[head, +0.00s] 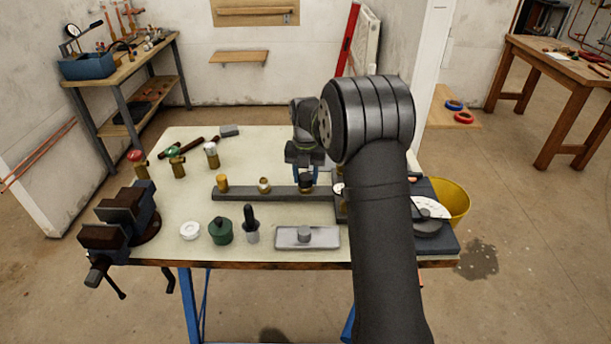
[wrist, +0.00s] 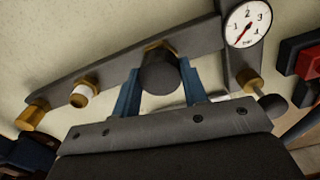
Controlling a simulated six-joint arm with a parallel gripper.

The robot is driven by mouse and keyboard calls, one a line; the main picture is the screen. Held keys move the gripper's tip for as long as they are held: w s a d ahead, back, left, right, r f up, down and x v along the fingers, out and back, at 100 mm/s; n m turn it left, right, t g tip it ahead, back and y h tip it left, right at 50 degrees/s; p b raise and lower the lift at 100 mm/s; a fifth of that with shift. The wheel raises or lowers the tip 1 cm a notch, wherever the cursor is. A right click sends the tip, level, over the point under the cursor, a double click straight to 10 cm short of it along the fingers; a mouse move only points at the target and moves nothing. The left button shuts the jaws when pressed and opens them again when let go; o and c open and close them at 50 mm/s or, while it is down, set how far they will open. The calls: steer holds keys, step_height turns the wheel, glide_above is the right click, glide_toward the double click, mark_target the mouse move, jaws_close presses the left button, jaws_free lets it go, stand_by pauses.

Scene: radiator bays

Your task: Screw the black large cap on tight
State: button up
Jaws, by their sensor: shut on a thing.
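The black large cap (wrist: 159,74) sits on a brass fitting on the grey bar, between the two blue fingers of my gripper (wrist: 158,84) in the wrist view. The fingers are shut on its sides. In the head view the black cap (head: 306,178) is on the bar (head: 240,194), with my gripper (head: 306,174) reaching it from behind. A little brass shows at the cap's base, and its thread is hidden.
A brass fitting (head: 222,183) and a white-ringed one (head: 264,185) stand left on the bar. A gauge (wrist: 246,24) is beside the cap. A vise (head: 125,215), a green container (head: 220,231) and a grey tray (head: 307,238) occupy the front. Valves (head: 177,165) stand back left.

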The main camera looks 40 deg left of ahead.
steer(key=m, duration=1)
steer(key=shift+m, duration=0.3)
steer(key=m, duration=0.7)
steer(key=shift+f+m, duration=0.1)
steer(key=shift+m, duration=0.2)
steer(key=m, duration=0.8)
steer(key=shift+m, duration=0.4)
steer(key=m, duration=0.3)
steer(key=shift+m, duration=0.4)
